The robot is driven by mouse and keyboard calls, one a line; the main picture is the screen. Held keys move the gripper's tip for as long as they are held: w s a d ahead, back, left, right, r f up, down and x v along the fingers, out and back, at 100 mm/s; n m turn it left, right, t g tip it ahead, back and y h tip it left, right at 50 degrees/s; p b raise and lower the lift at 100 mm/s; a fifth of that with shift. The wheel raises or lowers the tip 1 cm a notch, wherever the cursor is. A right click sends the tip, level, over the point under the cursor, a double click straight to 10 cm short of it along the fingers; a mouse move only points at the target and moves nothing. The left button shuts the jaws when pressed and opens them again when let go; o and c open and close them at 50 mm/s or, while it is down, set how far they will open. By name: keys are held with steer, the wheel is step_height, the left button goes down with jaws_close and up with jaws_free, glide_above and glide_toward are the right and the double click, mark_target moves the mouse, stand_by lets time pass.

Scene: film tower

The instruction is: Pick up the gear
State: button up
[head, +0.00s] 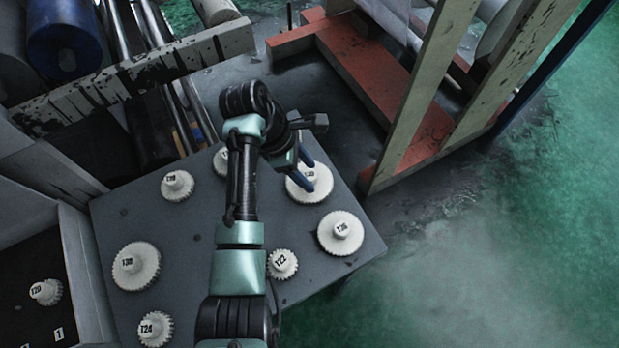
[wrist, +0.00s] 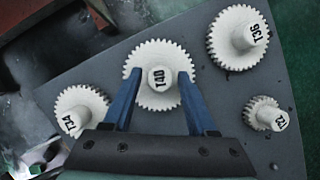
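A white toothed gear labelled T40 (wrist: 146,97) lies flat on a dark grey plate (wrist: 215,95), with its round hub (wrist: 161,78) upright. It also shows in the head view (head: 320,190), partly covered by my gripper (head: 306,174). In the wrist view my gripper (wrist: 160,74) is open. Its two blue fingers are spread on either side of the T40 hub, with a gap visible on both sides. Nothing is held. I cannot tell exactly how far the fingertips are above the gear.
On the plate stand gears T36 (head: 340,234), T22 (head: 282,264) and several others, including T34 (wrist: 80,112), close beside T40. A red and cream frame (head: 380,80) stands past the plate's upper right. A box with a gear (head: 46,292) is at left.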

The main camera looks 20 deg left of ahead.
jaws_close()
steer(key=shift+r, duration=0.1)
